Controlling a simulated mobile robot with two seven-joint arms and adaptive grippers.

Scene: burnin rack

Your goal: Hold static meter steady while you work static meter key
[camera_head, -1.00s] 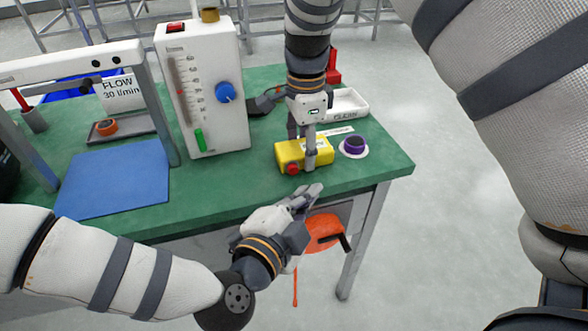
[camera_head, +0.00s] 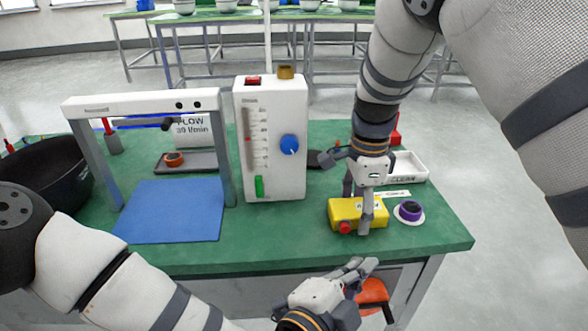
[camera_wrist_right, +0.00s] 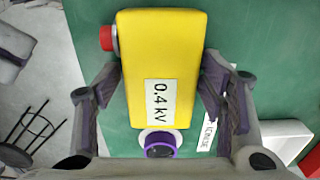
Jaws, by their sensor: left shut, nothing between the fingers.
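The static meter is a yellow box (camera_head: 352,210) lying on the green table near its front right. Its red key (camera_head: 345,227) sticks out of the end facing the front edge. In the right wrist view the meter (camera_wrist_right: 160,50) reads "0.4 kV", with the red key (camera_wrist_right: 107,38) at upper left. My right gripper (camera_head: 362,222) comes from above, its fingers closed against the meter's two long sides. My left gripper (camera_head: 368,266) is shut and empty, in front of the table's front edge, below and apart from the red key.
A purple-rimmed round item (camera_head: 410,210) sits right beside the meter. A white tray (camera_head: 412,167) lies behind it. A tall flow meter box (camera_head: 272,140) stands to the left, then a blue mat (camera_head: 172,212) under a white frame (camera_head: 140,104). An orange thing (camera_head: 373,292) shows below the table edge.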

